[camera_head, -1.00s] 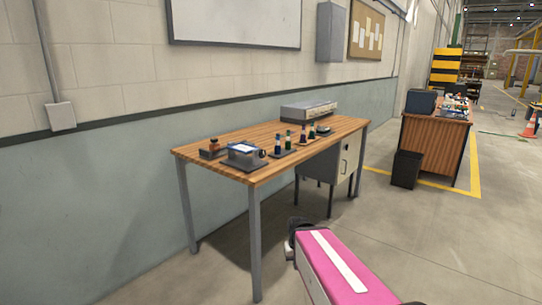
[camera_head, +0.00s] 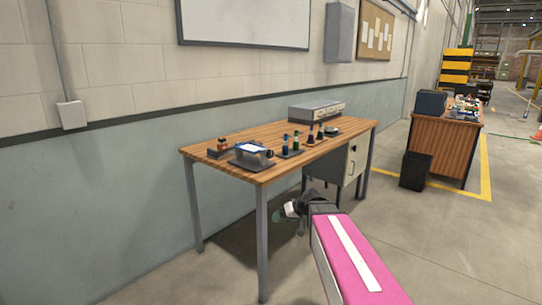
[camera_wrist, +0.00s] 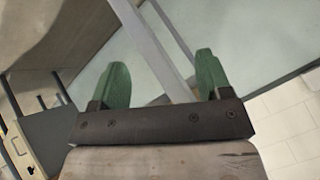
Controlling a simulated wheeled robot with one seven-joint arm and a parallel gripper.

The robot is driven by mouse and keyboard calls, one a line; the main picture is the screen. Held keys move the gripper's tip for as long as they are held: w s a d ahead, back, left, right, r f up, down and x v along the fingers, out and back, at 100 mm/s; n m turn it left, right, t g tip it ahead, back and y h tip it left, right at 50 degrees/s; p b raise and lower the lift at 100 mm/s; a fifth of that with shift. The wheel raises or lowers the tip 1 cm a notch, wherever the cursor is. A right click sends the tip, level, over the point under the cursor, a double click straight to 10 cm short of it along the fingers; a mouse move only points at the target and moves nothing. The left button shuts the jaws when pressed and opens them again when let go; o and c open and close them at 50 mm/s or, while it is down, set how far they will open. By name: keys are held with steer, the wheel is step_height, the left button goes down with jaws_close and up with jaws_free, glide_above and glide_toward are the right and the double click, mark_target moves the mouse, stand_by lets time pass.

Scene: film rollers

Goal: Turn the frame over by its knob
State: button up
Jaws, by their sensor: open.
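The frame (camera_head: 250,149) is a small pale, blue-edged panel on a dark stand near the front left of the wooden table. Its dark round knob (camera_head: 269,153) sits at the right side of the stand, facing the table's front. My gripper (camera_head: 287,210) is in front of the table and below its top, well apart from the frame. In the wrist view my gripper (camera_wrist: 162,82) shows two green fingers spread apart with nothing between them. The frame and knob are not recognisable in the wrist view.
The wooden table (camera_head: 215,163) also bears several small bottles (camera_head: 296,141), a small brown item (camera_head: 222,145) and a grey instrument (camera_head: 316,111) at the back. A drawer cabinet (camera_head: 350,163) is under its right end. A black bin (camera_head: 415,171) stands right. Floor in front is clear.

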steer(key=w+d+r+n+t+y, duration=0.15)
steer(key=w+r+t+y, duration=0.25)
steer(key=w+r, duration=0.7)
steer(key=t+y, duration=0.1)
steer(key=t, duration=0.3)
glide_toward(271, 154)
steer(key=shift+n, duration=0.45)
steer(key=x, duration=1)
steer(key=shift+w+a, duration=0.1)
steer(key=shift+w, duration=0.15)
steer(key=c, duration=0.9)
